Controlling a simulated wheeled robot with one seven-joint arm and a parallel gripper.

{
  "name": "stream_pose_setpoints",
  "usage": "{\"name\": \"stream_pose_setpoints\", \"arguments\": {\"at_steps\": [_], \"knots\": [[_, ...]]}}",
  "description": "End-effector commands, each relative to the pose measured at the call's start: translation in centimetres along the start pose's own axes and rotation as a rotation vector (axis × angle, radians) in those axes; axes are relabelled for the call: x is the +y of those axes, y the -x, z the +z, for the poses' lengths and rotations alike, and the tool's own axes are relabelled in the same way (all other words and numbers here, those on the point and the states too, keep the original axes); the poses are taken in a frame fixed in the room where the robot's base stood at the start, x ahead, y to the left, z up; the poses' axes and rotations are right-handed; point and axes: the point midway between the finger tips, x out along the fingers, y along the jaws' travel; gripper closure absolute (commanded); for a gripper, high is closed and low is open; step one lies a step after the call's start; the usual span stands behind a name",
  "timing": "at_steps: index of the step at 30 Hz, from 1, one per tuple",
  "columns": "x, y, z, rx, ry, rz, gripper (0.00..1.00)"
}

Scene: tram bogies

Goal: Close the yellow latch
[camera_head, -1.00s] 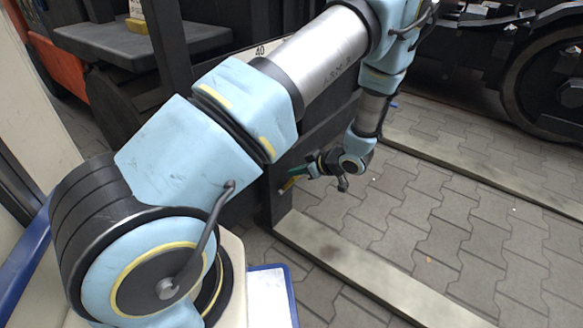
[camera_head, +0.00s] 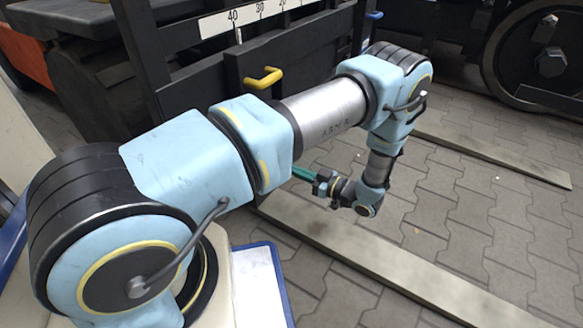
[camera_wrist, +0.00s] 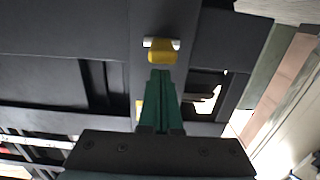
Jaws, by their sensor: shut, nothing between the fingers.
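In the wrist view a yellow block (camera_wrist: 161,52) with a bright metal pin sits on a dark upright, just beyond my fingertips. I cannot tell if it is the same latch. My gripper (camera_wrist: 161,74) has green fingers, pressed together and empty, pointing at that block with a small gap. In the head view my gripper (camera_head: 293,170) is low beside the carriage, below the yellow handle, its tips partly hidden by my arm.
A white number scale (camera_head: 235,17) and a blue handle (camera_head: 374,15) are on the carriage. Two long flat forks (camera_head: 345,248) lie low over the paving. A bogie wheel (camera_head: 550,60) stands at the upper right. Another yellow bit (camera_wrist: 139,110) shows left of my fingers.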

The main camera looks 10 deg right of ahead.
Motion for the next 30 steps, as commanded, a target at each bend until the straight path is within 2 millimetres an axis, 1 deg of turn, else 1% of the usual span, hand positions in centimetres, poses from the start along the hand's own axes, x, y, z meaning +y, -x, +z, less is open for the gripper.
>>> {"name": "stream_pose_setpoints", "arguments": {"at_steps": [3, 12, 30], "knots": [[0.0, 0.1, 0.7, -0.001, 0.000, 0.000, 1.00], [0.0, 0.2, 1.6, -0.003, 0.000, -0.001, 1.00], [-0.1, 0.3, 2.2, -0.010, -0.005, 0.000, 1.00]]}}
